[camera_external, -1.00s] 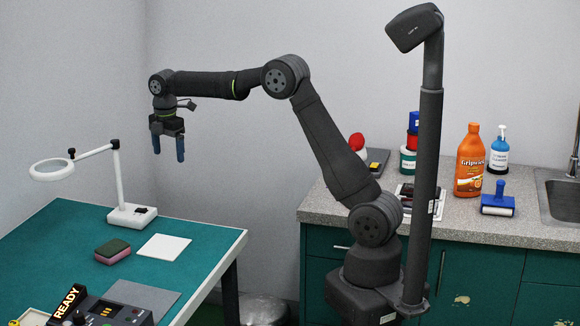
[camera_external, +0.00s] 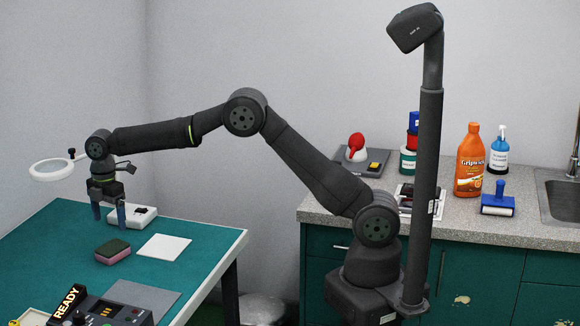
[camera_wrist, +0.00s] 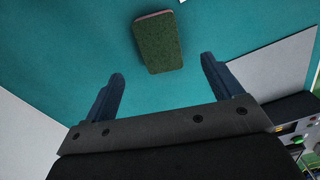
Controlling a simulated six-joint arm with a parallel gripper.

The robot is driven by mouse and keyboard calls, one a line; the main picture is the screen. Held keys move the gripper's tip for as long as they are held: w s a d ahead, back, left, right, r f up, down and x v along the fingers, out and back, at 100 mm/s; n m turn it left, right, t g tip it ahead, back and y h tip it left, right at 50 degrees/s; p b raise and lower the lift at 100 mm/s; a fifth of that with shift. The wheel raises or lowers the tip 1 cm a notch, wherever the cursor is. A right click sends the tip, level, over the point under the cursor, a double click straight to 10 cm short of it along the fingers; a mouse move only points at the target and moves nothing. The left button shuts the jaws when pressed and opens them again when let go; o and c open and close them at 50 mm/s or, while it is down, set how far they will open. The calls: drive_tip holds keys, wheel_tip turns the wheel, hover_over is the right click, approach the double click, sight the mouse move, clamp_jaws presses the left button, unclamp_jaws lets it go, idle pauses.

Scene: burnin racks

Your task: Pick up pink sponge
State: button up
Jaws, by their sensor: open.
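The pink sponge (camera_external: 113,252) lies on the teal table (camera_external: 60,240), with its dark green scouring side up and its pink side below. In the wrist view its green top (camera_wrist: 158,44) fills most of what shows, with a thin pink edge at the far end. My gripper (camera_external: 109,217) is open and empty above the table, near the sponge. In the wrist view my gripper (camera_wrist: 162,75) has its two blue fingers apart, and the sponge shows beyond them, roughly centred between. The gripper is not touching the sponge.
A white magnifier lamp (camera_external: 52,168) stands behind my gripper, its base partly hidden by it. A white square (camera_external: 164,247) lies right of the sponge. A grey mat (camera_external: 146,297) and a device with a READY sign (camera_external: 70,301) are in front. Bare table lies left.

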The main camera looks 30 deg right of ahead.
sight(112, 247)
drive_tip(key=f, duration=0.9)
drive_tip(key=shift+a+f, duration=0.2)
drive_tip(key=c, duration=1.1)
